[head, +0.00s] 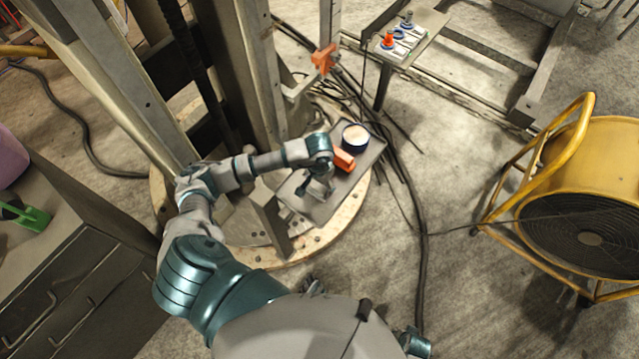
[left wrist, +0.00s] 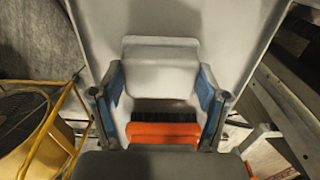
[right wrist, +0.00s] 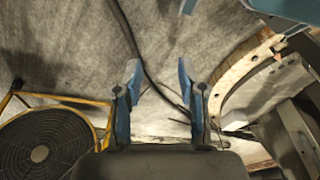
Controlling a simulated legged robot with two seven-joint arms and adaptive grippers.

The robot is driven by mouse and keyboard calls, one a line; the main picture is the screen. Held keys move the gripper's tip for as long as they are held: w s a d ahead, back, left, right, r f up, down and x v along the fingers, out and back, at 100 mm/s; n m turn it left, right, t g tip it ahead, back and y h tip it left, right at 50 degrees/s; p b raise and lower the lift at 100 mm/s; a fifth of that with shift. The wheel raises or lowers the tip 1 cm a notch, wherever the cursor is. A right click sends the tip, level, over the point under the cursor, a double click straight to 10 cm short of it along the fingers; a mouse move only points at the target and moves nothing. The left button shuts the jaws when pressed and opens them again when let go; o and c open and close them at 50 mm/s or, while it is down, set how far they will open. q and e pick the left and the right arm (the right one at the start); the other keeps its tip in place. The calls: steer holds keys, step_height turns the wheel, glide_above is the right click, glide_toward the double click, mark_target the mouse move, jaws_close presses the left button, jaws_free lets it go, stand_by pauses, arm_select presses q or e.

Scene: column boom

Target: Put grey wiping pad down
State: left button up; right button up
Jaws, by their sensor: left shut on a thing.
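The grey wiping pad (left wrist: 160,68) sits between the blue fingertips of my left gripper (left wrist: 161,88), which is shut on it. In the head view my left gripper (head: 318,188) points down over a grey tray (head: 318,212); the arm hides part of the pad there. The pad is over the tray's surface; I cannot tell whether it touches. An orange brush (left wrist: 162,131) with dark bristles lies on the tray close beside the pad. My right gripper (right wrist: 159,78) is open and empty above the concrete floor.
A blue-rimmed tub (head: 355,137) stands at the tray's far end, near the orange brush (head: 344,160). A column and round wooden base (head: 357,205) adjoin the tray. Cables (head: 421,235) run over the floor. A yellow fan (head: 570,190) stands at the right.

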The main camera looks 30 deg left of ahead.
mark_target(319, 185)
arm_select(q)
steer(key=o, duration=1)
arm_select(e)
steer(key=shift+w+r, duration=0.15)
steer(key=shift+r, duration=0.1)
arm_select(q)
steer(key=shift+r, duration=0.2)
step_height(319, 185, up, 12)
steer(key=shift+f, duration=0.1)
arm_select(e)
steer(key=shift+s+f, duration=0.5)
steer(key=shift+f, duration=0.4)
